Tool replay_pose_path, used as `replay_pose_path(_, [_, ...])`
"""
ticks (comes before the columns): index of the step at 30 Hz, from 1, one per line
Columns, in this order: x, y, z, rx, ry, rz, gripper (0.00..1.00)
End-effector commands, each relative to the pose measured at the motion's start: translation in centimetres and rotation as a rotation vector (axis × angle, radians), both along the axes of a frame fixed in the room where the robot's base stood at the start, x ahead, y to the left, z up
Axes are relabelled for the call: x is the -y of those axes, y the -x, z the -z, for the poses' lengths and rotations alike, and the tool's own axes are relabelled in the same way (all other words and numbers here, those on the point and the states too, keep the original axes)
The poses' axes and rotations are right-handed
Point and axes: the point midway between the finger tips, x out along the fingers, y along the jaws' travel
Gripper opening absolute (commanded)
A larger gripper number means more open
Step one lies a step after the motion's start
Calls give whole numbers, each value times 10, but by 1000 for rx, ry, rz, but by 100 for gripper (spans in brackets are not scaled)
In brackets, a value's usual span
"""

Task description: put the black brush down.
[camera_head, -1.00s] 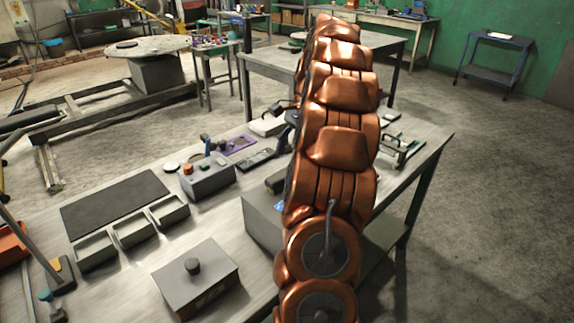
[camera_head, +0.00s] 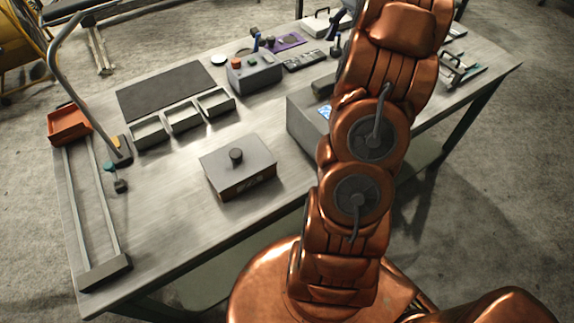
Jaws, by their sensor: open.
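My copper arm rises through the right middle of the head view and covers part of the bench. A dark part beside the arm at the top edge looks like my gripper (camera_head: 341,20). It hangs over the far part of the bench, open, and its fingertips are mostly hidden. I cannot make out the black brush for certain; it may be hidden behind the arm. The grey workbench (camera_head: 165,225) runs from lower left to upper right.
A lidded grey box (camera_head: 238,168), several small trays (camera_head: 183,117) and a dark mat (camera_head: 166,90) lie on the bench. A control box (camera_head: 253,75) and a purple plate (camera_head: 287,42) stand farther back. An orange-ended rail frame (camera_head: 69,124) lies at left. The front left bench top is bare.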

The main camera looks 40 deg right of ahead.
Motion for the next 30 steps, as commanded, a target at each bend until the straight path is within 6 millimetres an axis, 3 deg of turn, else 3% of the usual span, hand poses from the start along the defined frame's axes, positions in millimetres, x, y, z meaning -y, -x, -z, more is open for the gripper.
replay_pose_path(6, [-76,-12,-9,29,23,-223,63])
replay_pose_path(14, [-161,-4,-12,61,57,-491,63])
replay_pose_path(21, [-229,23,-6,87,90,-736,63])
replay_pose_path(30, [-296,76,12,112,128,-1034,63])
